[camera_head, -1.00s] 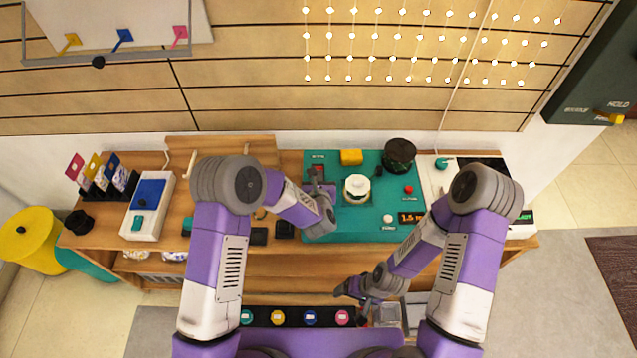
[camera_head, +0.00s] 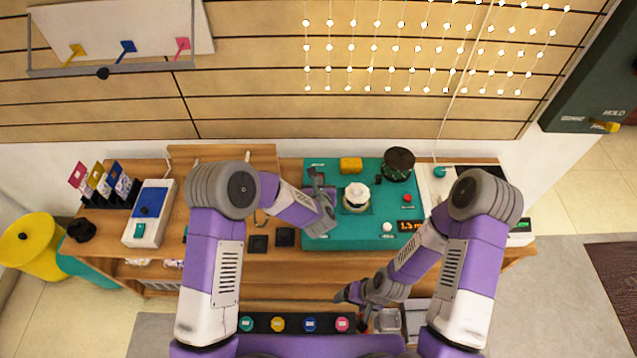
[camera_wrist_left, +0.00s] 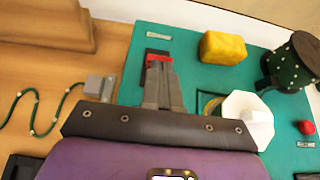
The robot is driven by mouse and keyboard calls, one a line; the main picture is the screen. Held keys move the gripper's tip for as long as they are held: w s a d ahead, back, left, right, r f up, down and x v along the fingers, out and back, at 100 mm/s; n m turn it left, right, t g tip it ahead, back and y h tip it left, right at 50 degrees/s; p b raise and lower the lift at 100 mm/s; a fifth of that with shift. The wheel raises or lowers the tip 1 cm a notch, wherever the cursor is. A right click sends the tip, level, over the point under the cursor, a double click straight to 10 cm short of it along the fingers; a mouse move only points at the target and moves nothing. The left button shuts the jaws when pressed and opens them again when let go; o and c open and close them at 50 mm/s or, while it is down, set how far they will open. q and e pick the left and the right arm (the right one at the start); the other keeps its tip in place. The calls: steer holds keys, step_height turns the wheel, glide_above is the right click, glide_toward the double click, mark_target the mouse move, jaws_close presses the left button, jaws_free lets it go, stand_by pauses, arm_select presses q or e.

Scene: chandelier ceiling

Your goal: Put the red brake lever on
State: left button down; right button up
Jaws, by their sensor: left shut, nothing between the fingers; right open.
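The red brake lever part (camera_wrist_left: 152,53) lies at the back left of the teal panel (camera_wrist_left: 150,35), just below a small label. My left gripper (camera_wrist_left: 160,75) is over it, with its shut fingers empty and hiding most of the red; whether they touch it I cannot tell. In the head view the left gripper (camera_head: 317,180) covers this spot on the teal panel (camera_head: 375,225). My right gripper (camera_head: 347,294) is open, low in front of the table and away from the panel.
The panel also bears a yellow block (camera_head: 351,164), a white octagonal knob (camera_head: 356,196), a dark dotted drum (camera_head: 398,163), a red button (camera_head: 408,197) and a display (camera_head: 410,225). A grey block with a green cord (camera_wrist_left: 97,86) lies left of the panel.

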arm_select(q)
steer(key=shift+w+r+g+p, duration=0.9)
steer(key=shift+g+p, duration=0.5)
steer(key=shift+p, duration=1)
steer(key=shift+w+g+p, duration=0.25)
steer(key=shift+g+p, duration=0.1)
steer(key=shift+g, duration=0.05)
steer(key=shift+w, duration=1.1)
steer(key=shift+r, duration=0.2)
steer(key=shift+r+p, duration=0.3)
steer(key=shift+r, duration=0.4)
